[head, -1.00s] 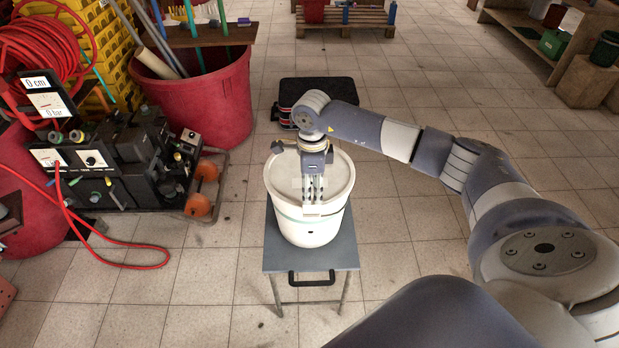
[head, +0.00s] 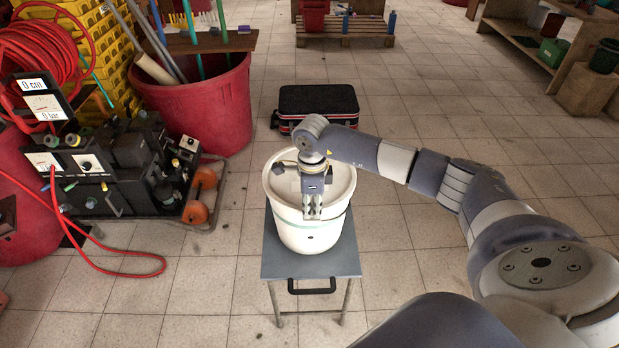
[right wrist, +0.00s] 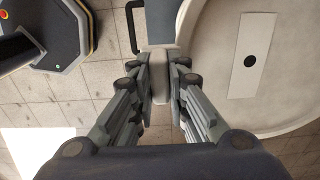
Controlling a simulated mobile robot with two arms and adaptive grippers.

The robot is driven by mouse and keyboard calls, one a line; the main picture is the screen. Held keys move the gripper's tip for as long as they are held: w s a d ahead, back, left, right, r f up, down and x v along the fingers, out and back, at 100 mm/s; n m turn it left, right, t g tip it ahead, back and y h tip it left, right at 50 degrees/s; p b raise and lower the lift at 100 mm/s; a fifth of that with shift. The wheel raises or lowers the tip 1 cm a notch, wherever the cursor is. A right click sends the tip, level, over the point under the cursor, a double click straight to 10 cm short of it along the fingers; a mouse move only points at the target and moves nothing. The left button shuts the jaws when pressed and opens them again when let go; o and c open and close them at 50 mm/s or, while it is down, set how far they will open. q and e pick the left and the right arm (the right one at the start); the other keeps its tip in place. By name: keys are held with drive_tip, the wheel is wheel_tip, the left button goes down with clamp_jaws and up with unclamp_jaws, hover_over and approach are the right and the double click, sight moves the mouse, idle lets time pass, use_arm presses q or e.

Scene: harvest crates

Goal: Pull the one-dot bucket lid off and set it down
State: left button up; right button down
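The white one-dot bucket (head: 310,237) stands upright on a small grey table. Its round pale lid (head: 341,178) lies on top and looks level; it also fills the right of the right wrist view (right wrist: 215,65), with a label bearing one black dot (right wrist: 250,60). My right gripper (head: 313,213) points down at the lid's near edge. In the right wrist view its fingers (right wrist: 160,75) close from both sides on a pale tab at the lid's edge. Whether the lid is loose from the bucket cannot be told. My left gripper is not in view.
The grey table (head: 276,262) is small, with bare top around the bucket. A black case (head: 318,101) lies on the floor behind it. A machine cart (head: 120,175) with a red hose and a red tub (head: 205,110) stand left. Tiled floor is open around the table.

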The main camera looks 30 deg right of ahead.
drive_tip(key=shift+r, duration=0.2)
drive_tip(key=shift+w+d+r+p, duration=0.1)
drive_tip(key=shift+w+r+p, duration=0.15)
drive_tip(key=shift+r+p, duration=1.05)
drive_tip(key=shift+r, duration=0.7)
drive_tip(key=shift+s+r+p, duration=0.25)
drive_tip(key=shift+r+p, duration=0.05)
drive_tip(key=shift+r, duration=0.25)
drive_tip(key=shift+w+r+p, duration=0.1)
drive_tip(key=shift+r+p, duration=1)
drive_tip(key=shift+r, duration=0.7)
